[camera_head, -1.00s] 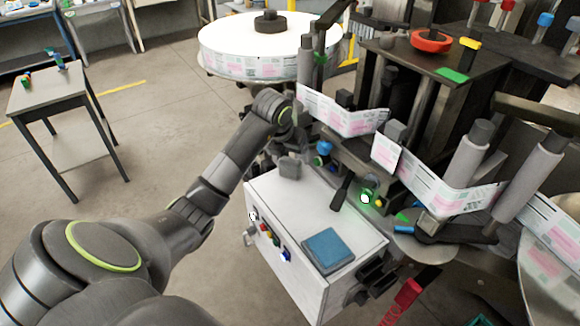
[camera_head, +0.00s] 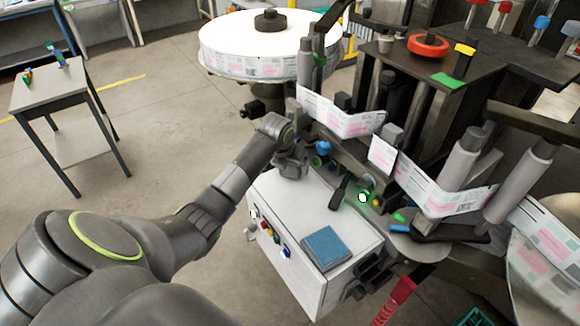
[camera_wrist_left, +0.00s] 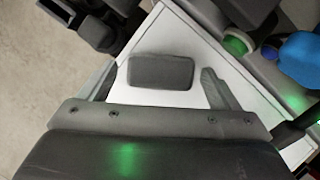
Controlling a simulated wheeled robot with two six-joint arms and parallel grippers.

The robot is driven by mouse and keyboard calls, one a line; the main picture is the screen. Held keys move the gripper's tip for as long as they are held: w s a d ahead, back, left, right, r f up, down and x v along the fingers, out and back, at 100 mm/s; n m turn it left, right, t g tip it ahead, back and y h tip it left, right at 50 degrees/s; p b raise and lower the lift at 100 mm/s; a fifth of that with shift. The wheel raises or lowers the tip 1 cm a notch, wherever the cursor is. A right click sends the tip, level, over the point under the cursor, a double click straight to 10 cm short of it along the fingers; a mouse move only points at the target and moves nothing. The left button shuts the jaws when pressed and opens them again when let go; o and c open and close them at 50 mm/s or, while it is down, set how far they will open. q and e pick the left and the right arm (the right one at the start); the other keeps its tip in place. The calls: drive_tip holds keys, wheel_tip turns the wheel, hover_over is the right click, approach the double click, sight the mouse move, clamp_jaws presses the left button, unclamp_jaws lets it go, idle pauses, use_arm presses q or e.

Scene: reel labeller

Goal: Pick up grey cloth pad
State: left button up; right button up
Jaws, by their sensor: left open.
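The grey cloth pad (camera_wrist_left: 161,72) is a small dark grey rounded rectangle lying flat on the white top of a cabinet (camera_wrist_left: 180,38). In the left wrist view it lies between the two spread fingers of my left gripper (camera_wrist_left: 160,76), with a white gap on each side. The gripper is open and holds nothing. In the head view my left gripper (camera_head: 291,166) is over the far end of the cabinet top (camera_head: 290,205), and I cannot tell the pad from it there. My right gripper is not in view.
A blue pad (camera_head: 325,248) lies on the near end of the cabinet top. The labelling machine with a blue knob (camera_head: 323,147) and a lit green button (camera_head: 362,197) stands close on the right. A white reel (camera_head: 268,40) is behind.

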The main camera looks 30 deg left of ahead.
use_arm(q)
drive_tip(key=c, duration=1.2)
